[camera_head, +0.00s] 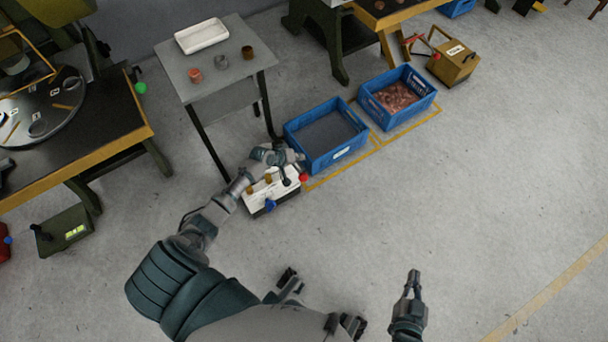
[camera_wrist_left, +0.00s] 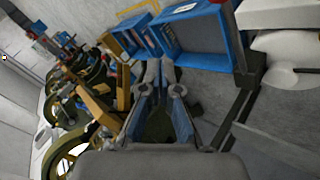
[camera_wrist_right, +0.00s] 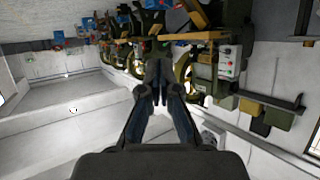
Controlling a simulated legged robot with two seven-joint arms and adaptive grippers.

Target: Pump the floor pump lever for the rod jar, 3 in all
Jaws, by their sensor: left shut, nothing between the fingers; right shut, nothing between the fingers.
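A white floor box (camera_head: 272,191) with brown knobs, a dark upright piece, a red ball (camera_head: 303,177) and a blue part (camera_head: 270,205) stands beside the left blue crate. My left gripper (camera_head: 296,158) is shut and empty just above its back edge; I cannot tell whether it touches. The left wrist view shows its closed fingers (camera_wrist_left: 164,78) near a blue crate. My right gripper (camera_head: 413,278) is shut and empty over bare floor, and also shows closed in the right wrist view (camera_wrist_right: 157,75). A green floor box (camera_head: 68,232) has a dark lever. I cannot tell which unit serves the rod jar.
A dark-filled blue crate (camera_head: 293,135) and a copper-filled one (camera_head: 432,95) stand on yellow floor marks. A tan box (camera_head: 455,64) with a red handle stands behind. A grey table (camera_head: 190,72) holds a white tray and small cups. The floor at right is clear.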

